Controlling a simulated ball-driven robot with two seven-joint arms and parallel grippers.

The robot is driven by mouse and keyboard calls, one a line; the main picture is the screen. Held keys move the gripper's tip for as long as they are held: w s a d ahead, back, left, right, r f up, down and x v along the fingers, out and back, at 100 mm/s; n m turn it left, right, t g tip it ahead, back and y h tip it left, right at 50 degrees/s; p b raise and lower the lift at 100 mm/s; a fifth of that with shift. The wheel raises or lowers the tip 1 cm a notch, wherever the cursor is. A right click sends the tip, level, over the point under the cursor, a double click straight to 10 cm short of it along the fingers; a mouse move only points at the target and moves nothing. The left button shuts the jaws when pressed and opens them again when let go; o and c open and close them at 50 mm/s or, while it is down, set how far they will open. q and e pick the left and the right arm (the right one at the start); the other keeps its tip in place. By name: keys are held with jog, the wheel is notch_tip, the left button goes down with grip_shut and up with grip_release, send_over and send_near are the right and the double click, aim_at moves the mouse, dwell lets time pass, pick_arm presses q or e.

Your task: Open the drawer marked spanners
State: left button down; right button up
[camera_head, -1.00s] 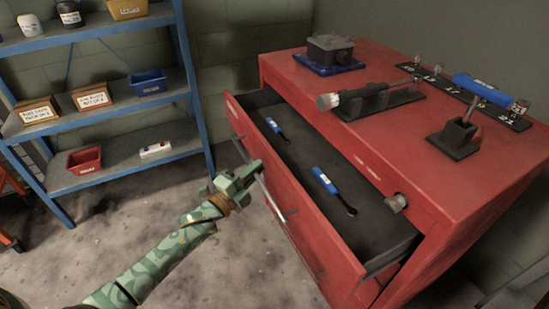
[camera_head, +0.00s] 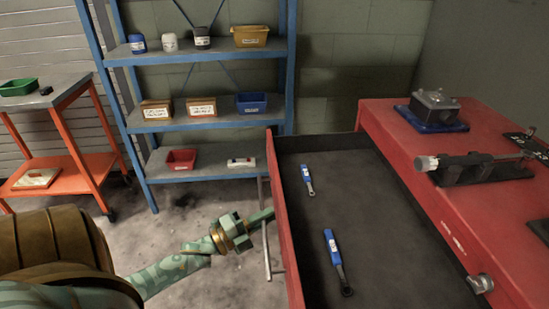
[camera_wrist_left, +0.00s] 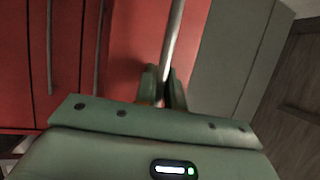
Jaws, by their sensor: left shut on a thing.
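The top drawer (camera_head: 318,238) of the red tool chest (camera_head: 410,140) stands far open. Two blue-handled spanners (camera_head: 308,180) lie apart on its dark floor. My left gripper (camera_head: 262,216) is at the drawer's outer front, shut on its long metal bar handle (camera_head: 266,255). In the left wrist view, the handle (camera_wrist_left: 174,45) passes between the closed fingers (camera_wrist_left: 162,88). The drawer's label cannot be read from here. My right gripper is not in view.
A vice-like tool (camera_head: 470,165) and a device on a blue base (camera_head: 435,110) sit on the chest top. A blue shelf rack (camera_head: 205,125) with bins stands behind. An orange cart (camera_head: 90,160) is at the left. Floor between is clear.

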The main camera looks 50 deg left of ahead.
pick_arm(q)
jog(key=shift+s+f, duration=0.1)
dwell(0.3)
jog(key=c, duration=1.8)
grip_release()
jog(key=shift+o, duration=0.2)
jog(key=p+v, duration=0.1)
jog(key=v, duration=1.5)
jog(key=shift+s, duration=0.15)
jog(key=shift+a, duration=0.1)
